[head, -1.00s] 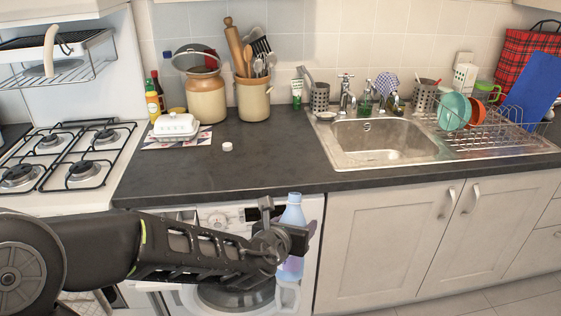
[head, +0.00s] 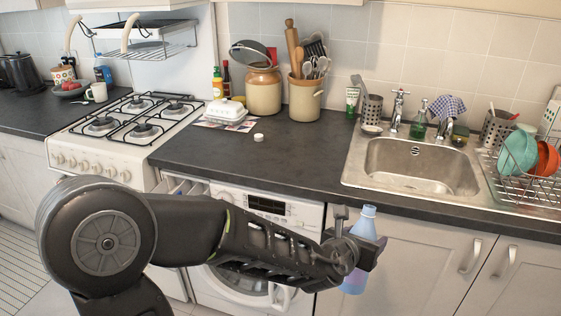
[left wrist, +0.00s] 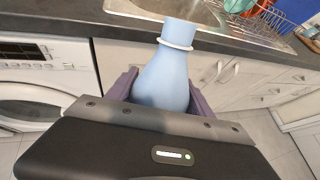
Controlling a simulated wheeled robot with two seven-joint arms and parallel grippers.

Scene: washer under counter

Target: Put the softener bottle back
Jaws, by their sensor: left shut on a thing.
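The softener bottle (head: 364,224) is light blue and roughly upright, held in front of the counter in the head view. My left gripper (head: 366,250) is shut on it, and its arm hides part of the bottle. In the left wrist view the bottle (left wrist: 165,80) stands between the two purple-grey fingers of my left gripper (left wrist: 160,92), with its neck and a pale ring showing. The small white cap-like disc (head: 258,137) lies on the dark counter. My right gripper is in neither view.
The dark counter (head: 290,170) has bare room between the butter dish (head: 227,112) and the sink (head: 420,170). The washer (head: 265,208) is under the counter, partly behind my arm. Cupboard doors (head: 430,250) are right of it. The gas stove (head: 125,125) is left.

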